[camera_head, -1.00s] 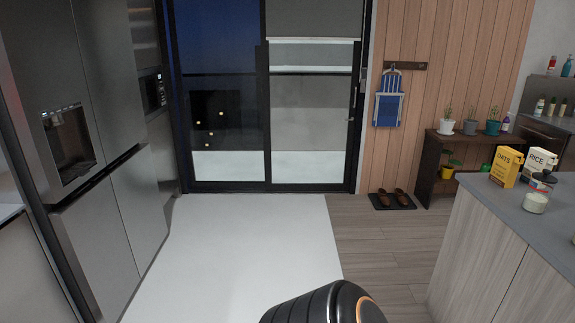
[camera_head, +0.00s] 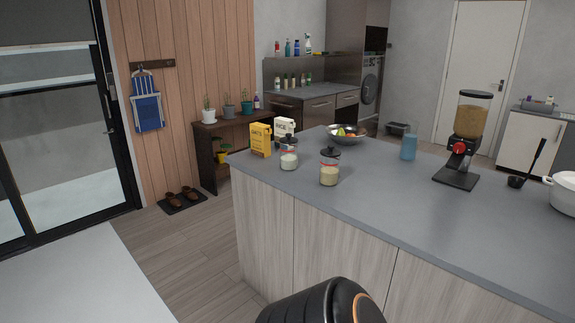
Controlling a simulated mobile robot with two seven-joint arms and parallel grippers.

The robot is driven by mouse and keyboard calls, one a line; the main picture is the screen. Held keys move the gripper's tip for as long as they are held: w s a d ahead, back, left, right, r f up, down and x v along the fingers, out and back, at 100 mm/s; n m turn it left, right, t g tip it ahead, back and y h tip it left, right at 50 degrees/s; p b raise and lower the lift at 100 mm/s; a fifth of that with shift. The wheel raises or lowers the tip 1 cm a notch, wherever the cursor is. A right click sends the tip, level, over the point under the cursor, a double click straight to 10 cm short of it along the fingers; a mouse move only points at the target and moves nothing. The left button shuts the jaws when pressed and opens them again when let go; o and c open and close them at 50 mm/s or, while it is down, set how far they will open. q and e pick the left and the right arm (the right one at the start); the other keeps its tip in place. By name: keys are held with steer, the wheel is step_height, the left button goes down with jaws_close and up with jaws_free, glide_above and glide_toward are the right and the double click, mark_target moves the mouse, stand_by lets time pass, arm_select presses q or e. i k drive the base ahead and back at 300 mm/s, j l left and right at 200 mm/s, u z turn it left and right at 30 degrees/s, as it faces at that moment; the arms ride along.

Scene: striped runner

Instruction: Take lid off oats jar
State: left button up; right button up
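Two glass jars with dark lids stand on the grey counter (camera_head: 400,205). The nearer jar (camera_head: 329,174) holds beige, oat-like contents, and its dark lid (camera_head: 330,152) sits on top. The other jar (camera_head: 289,160), behind and to the left, holds whiter contents. A yellow OATS box (camera_head: 261,139) and a white RICE box (camera_head: 284,127) stand behind them. Labels on the jars are too small to read. Neither gripper shows. A dark rounded part of my own body is at the bottom edge.
A bowl of fruit (camera_head: 346,136), a blue glass (camera_head: 409,146), a dispenser (camera_head: 465,140), a black ladle (camera_head: 517,182) and a white pot (camera_head: 563,192) are on the counter. Its front right is clear. Open floor lies left of the counter, with shoes on a mat (camera_head: 182,203) near the wall.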

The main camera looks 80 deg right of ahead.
mark_target(329, 152)
steer(key=z, duration=2.9)
steer(key=i+j+z, duration=0.1)
steer(key=z, duration=0.25)
steer(key=i+j+z, duration=0.1)
steer(key=j+z, duration=0.15)
steer(key=z, duration=0.15)
steer(key=i+j+z, duration=0.2)
steer(key=j, duration=0.2)
steer(key=j+z, duration=0.15)
steer(key=j, duration=0.3)
steer(key=i+j, duration=0.1)
steer(key=j, duration=0.35)
steer(key=j+z, duration=0.15)
steer(key=j, duration=0.3)
steer(key=i, duration=0.05)
